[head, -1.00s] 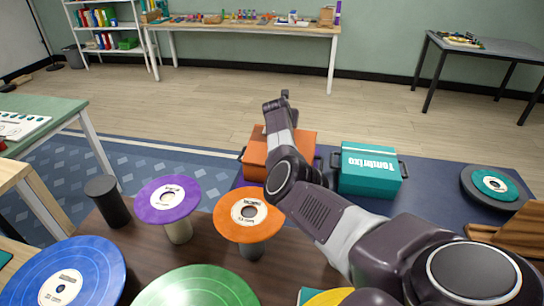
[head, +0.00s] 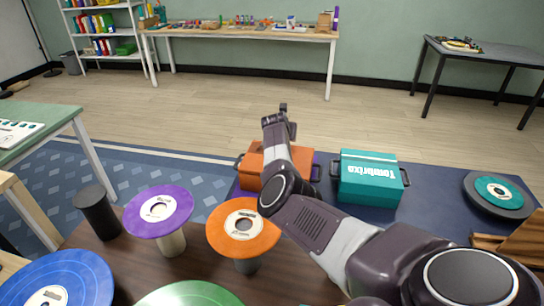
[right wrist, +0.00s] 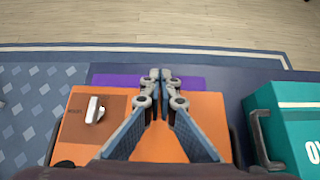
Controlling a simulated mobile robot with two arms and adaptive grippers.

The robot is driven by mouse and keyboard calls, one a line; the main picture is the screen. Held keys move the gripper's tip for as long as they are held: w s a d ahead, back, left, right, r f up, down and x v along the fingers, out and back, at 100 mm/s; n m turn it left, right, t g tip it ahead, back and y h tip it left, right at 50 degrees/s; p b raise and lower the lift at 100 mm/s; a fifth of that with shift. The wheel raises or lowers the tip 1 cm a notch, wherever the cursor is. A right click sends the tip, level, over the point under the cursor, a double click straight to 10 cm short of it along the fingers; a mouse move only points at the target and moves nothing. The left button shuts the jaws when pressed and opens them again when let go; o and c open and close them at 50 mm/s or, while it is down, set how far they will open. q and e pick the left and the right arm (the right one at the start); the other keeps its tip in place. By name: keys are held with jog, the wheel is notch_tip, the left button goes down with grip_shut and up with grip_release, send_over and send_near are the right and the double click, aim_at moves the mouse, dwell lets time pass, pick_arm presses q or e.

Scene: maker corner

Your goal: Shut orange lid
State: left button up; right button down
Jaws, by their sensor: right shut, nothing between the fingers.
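The orange box (head: 250,168) stands on the dark blue surface, partly hidden behind my right arm. Its flat orange top fills the middle of the right wrist view (right wrist: 200,108), with a brown patch (right wrist: 75,128) and a small whitish piece (right wrist: 94,109) on the left. I cannot tell how far its lid is shut. My right gripper (head: 283,108) reaches over the box. In the right wrist view its fingers (right wrist: 160,74) are together and empty, pointing toward the box's far edge. Contact is not clear. My left gripper is not in view.
A teal box (head: 368,180) with dark handles stands right of the orange one. A purple strip (right wrist: 190,82) lies beyond the orange top. Purple (head: 175,221), orange (head: 262,243) and blue (head: 90,275) discs stand in front.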

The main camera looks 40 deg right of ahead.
jog(key=shift+v, duration=1)
jog(key=v, duration=1)
